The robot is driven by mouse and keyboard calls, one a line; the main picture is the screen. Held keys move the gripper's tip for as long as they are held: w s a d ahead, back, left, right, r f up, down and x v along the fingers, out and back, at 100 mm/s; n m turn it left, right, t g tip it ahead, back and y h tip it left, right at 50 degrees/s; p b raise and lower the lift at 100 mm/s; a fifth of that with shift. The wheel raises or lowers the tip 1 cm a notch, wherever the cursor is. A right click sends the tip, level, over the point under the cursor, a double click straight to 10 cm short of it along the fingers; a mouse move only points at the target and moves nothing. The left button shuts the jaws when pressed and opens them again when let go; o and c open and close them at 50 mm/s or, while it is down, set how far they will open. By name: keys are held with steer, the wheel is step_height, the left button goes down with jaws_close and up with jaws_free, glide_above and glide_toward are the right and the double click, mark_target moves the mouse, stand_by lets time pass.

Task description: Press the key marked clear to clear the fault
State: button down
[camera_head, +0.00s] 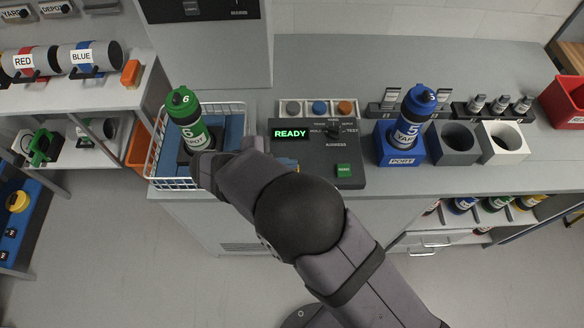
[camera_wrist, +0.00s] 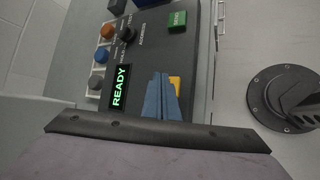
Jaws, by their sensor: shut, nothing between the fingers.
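The dark control panel (camera_head: 345,150) on the counter has a lit display (camera_head: 290,133) reading READY. A green key (camera_head: 344,170), apparently marked SEND, is at its lower right; it also shows in the wrist view (camera_wrist: 178,20). A yellow key (camera_wrist: 176,84) shows partly beside my gripper's fingers; its marking cannot be read, and no key marked clear is legible. My gripper (camera_wrist: 160,78), with blue fingers, is shut and empty over the panel, close to the yellow key. Whether it touches the key cannot be told. In the head view my arm hides most of the gripper.
A green carrier (camera_head: 188,118) marked 6 stands at the white wire basket (camera_head: 158,165) left of the panel. A blue carrier (camera_head: 411,115) marked 5 stands in the blue port block (camera_head: 400,158). Grey (camera_head: 455,145) and white (camera_head: 503,143) holders are further right. The back counter is clear.

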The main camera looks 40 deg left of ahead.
steer(key=shift+r, duration=0.1)
steer(key=shift+r+p, duration=1.65)
steer(key=shift+r, duration=0.75)
steer(key=w+d+r+m+g+h, duration=0.1)
steer(key=w+d+r+m+g, duration=0.15)
steer(key=w+d+m, duration=0.6)
steer(key=w+d+r+m+g+h, duration=0.1)
steer(key=w+d+g+h, duration=0.2)
steer(key=d, duration=1.1)
steer(key=s+d+m+g+y, duration=0.1)
steer(key=s+d+m, duration=0.3)
steer(key=d+m, duration=0.4)
steer(key=s+d+r+m+g+y, duration=0.1)
steer(key=s+d+m+y, duration=0.3)
steer(key=d, duration=1.1)
steer(key=m+g, duration=0.1)
steer(key=m, duration=0.2)
steer(key=shift+s+d+m, duration=0.15)
steer(key=shift+d+m, duration=0.2)
steer(key=shift+d, duration=0.05)
